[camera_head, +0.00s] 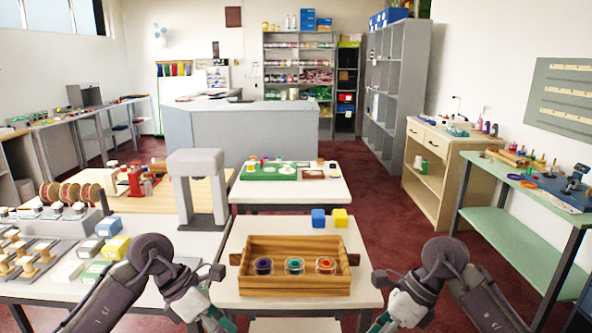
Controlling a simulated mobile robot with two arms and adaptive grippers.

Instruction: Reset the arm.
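My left arm comes in from the lower left, and its gripper (217,319) is by the bottom edge, at the front left of the near table (228,262). My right arm comes in from the lower right, and its gripper (381,322) is by the bottom edge, off the table's front right corner. Both grippers are partly cut off by the frame, so whether their fingers are open or shut does not show. Neither touches the wooden tray (293,285) between them. The tray holds three clear round jars, with purple (263,266), teal (294,265) and orange-red (325,265) contents.
At left are small boxes (106,227), spools and a grey arch-shaped stand (198,190). A table with a green board (268,172) stands beyond. Red floor is open at right before the green-topped bench (525,195).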

